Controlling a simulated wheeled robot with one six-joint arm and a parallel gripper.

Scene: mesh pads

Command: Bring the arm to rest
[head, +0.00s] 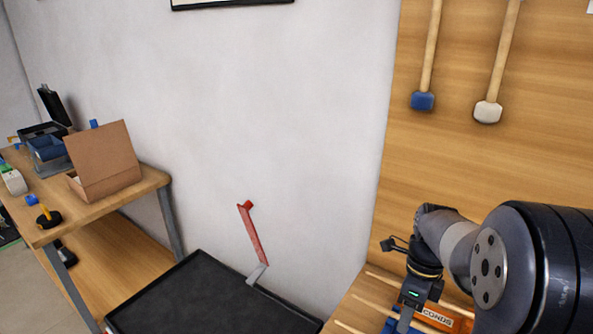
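My arm fills the lower right of the head view. It bends down over a wooden surface (352,298) in front of the wooden panel. My gripper (404,323) hangs at the lower edge of the view, with a dark body and a small green light above it. Only a grey part of its fingers shows, and the bottom edge cuts off the tips. I cannot tell whether it is open or shut, or whether it holds anything.
An orange lettered box (440,319) and several wooden rods lie close around my gripper. Mallets (423,100) hang on the panel. A black tray (190,300) stands left, with a red-handled tool (254,235) at its back edge. A workbench (140,190) holds a cardboard box (103,160).

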